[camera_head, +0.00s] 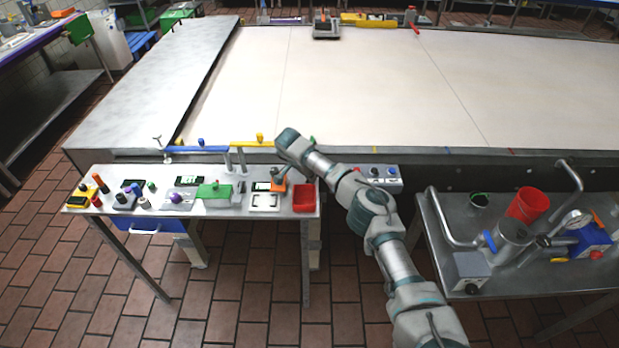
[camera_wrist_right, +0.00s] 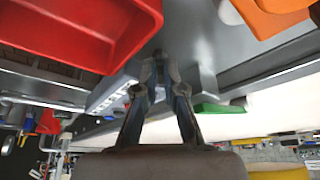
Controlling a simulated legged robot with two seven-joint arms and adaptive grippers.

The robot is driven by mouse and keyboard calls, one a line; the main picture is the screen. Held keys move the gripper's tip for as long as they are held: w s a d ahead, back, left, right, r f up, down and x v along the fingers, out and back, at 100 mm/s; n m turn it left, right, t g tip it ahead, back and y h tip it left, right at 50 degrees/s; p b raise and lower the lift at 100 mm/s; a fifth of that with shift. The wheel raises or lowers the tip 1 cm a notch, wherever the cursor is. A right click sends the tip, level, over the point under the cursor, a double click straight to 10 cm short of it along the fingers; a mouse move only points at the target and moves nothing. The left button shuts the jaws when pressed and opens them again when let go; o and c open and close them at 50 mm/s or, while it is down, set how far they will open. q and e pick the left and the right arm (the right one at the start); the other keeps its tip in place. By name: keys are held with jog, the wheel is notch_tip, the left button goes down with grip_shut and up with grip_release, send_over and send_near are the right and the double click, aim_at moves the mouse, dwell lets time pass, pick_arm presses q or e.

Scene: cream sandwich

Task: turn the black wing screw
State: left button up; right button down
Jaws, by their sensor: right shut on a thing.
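My right gripper (camera_wrist_right: 160,72) shows in the wrist view, its two fingers converged on a small dark piece by a grey metal edge. The piece fits the black wing screw, but the fingertips cover most of it and its wings cannot be made out. In the head view my right arm reaches in from the lower right to the strip between the small table and the large cream-topped table. There my own wrist hides the fingertips and the screw. My left gripper is in neither view.
The small metal table (camera_head: 225,208) holds several small devices, an orange lever (camera_head: 279,184) and a red bin (camera_head: 305,198). The red bin (camera_wrist_right: 90,30) is close to the gripper in the wrist view. A side table at right carries a red cup (camera_head: 527,205). The cream top (camera_head: 380,85) is mostly clear.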

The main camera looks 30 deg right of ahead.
jog(key=shift+w+r, duration=0.1)
jog(key=shift+w, duration=0.05)
dwell(0.3)
jog(key=c, duration=1.5)
grip_release()
jog(key=shift+o, duration=1.1)
jog(key=v, duration=1.1)
jog(key=shift+a+r, duration=0.2)
jog(key=shift+r, duration=0.05)
jog(key=shift+w, duration=0.1)
